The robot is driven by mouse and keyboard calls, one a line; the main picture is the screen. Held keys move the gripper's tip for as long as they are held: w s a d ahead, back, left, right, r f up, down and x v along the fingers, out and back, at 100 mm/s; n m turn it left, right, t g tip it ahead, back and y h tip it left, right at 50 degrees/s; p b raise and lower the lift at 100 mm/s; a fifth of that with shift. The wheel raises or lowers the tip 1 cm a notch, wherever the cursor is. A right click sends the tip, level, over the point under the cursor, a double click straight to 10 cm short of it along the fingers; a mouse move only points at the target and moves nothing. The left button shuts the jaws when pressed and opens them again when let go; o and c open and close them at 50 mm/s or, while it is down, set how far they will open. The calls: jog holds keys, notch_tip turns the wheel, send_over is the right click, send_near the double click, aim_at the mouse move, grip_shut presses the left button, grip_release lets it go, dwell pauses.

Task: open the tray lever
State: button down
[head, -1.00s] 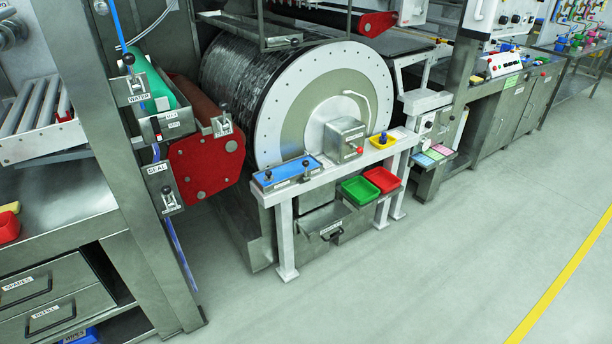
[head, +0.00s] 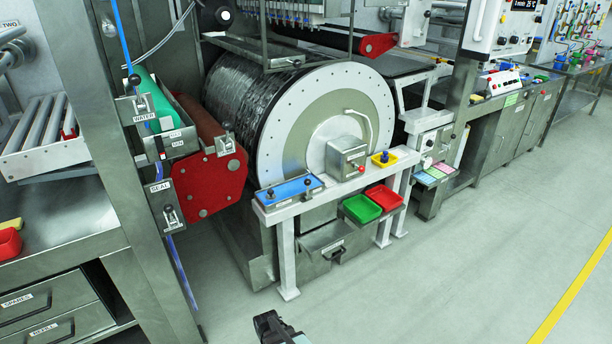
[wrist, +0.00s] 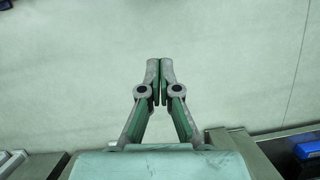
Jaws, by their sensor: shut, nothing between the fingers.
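My gripper (wrist: 159,80) is shut and empty in the wrist view, its fingertips together above bare floor. In the head view a dark end of my arm shows at the bottom edge, well in front of and below the machine. I cannot read which lever is labelled tray. A metal lever marked WATER (head: 136,90) is at the upper left, and one marked SEAL (head: 171,214) is lower on the post. Another lever (head: 159,146) stands by the metal trough with small labels under the green roller. A further lever (head: 226,144) is above the red plate.
The large drum (head: 330,110) stands behind a white frame (head: 289,262) carrying a blue panel (head: 288,190). Green (head: 361,209) and red (head: 383,198) bins hang at its front. A steel post (head: 110,150) and drawers (head: 40,305) are at left. The floor (head: 430,290) in front is clear.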

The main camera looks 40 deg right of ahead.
jog(key=w+d+r+m+t, duration=0.1)
jog(key=w+d+r+t, duration=0.1)
jog(key=w+d+r, duration=0.45)
jog(key=w+d+r+t, duration=0.1)
jog(key=w+d+r, duration=0.2)
jog(key=w+d, duration=0.55)
jog(key=w+d+r+m+t, duration=0.1)
jog(key=w+d+r+t, duration=0.1)
jog(key=w+d+r, duration=0.5)
jog(key=w+d+r+t, duration=0.1)
jog(key=w+d+r, duration=0.5)
jog(key=d+r, duration=0.2)
jog(key=w+d+r+t+h, duration=0.1)
jog(key=w+d+r+t, duration=0.1)
jog(key=w+d+r, duration=0.5)
jog(key=w+d+r+n+t+h+p, duration=0.1)
jog(key=w+d+r, duration=0.6)
jog(key=r, duration=0.7)
jog(key=shift+d, duration=1)
jog(key=shift+w+f, duration=0.15)
